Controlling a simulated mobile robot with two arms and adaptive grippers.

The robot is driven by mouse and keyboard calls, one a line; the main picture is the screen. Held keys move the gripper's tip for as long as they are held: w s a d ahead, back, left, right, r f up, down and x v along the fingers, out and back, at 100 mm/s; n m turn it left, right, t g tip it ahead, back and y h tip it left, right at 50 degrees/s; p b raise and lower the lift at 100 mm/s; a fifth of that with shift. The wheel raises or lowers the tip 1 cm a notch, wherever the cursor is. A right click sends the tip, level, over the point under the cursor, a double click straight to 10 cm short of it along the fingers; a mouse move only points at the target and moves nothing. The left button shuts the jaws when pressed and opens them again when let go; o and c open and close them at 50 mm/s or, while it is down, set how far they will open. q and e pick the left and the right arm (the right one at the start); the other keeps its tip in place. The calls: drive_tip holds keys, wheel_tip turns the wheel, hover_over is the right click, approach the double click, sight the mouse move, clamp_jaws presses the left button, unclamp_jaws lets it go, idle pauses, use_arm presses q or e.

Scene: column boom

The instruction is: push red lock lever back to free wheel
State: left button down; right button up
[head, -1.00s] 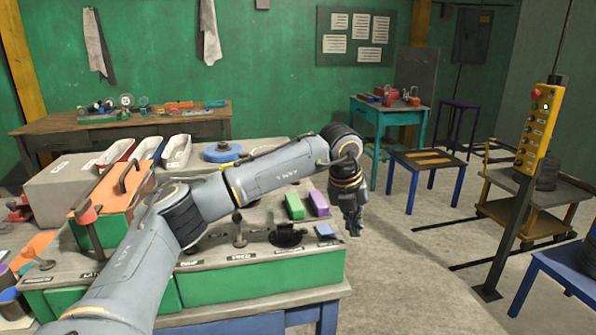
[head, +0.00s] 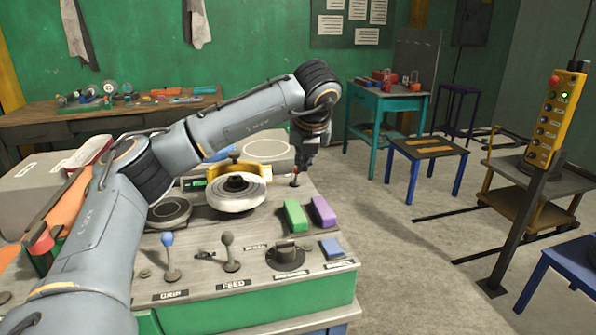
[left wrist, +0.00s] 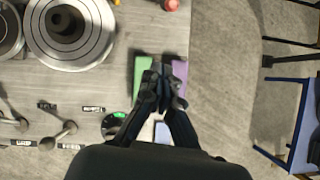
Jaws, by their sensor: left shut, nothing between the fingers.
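A lever with a small red knob (head: 295,181) stands at the right rear of the grey bench panel. My left gripper (head: 304,166) points down, shut and empty, and overlaps the lever's area in the head view. In the left wrist view its fingertips (left wrist: 163,72) appear over the green and purple blocks. My right gripper is not in view.
A green block (head: 295,215) and a purple block (head: 322,212) stand on the panel's right side. A blue-knobbed lever (head: 169,255), a grey lever (head: 230,252) and a dark dial (head: 286,255) line the front. Open floor lies right of the bench.

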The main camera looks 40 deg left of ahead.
sight(298, 173)
use_arm(q)
drive_tip(key=p+x, duration=0.2)
drive_tip(key=x, duration=0.8)
drive_tip(key=shift+w+f, duration=0.1)
drive_tip(key=shift+w+a+r+p, duration=0.2)
drive_tip(key=shift+w+a+p, duration=0.2)
drive_tip(key=shift+w, duration=0.1)
drive_tip(key=shift+w+a+r+p, duration=0.2)
drive_tip(key=shift+w+a+p, duration=0.15)
drive_tip(key=shift+w+a, duration=0.1)
drive_tip(key=shift+w+a+r, duration=0.15)
drive_tip(key=shift+w+a, duration=0.1)
drive_tip(key=shift+w, duration=0.15)
drive_tip(key=shift+w+a, duration=0.1)
drive_tip(key=shift+w, duration=0.05)
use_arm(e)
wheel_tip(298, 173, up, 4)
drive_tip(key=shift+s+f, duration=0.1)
use_arm(q)
drive_tip(key=shift+r+p, duration=0.1)
drive_tip(key=shift+p, duration=0.25)
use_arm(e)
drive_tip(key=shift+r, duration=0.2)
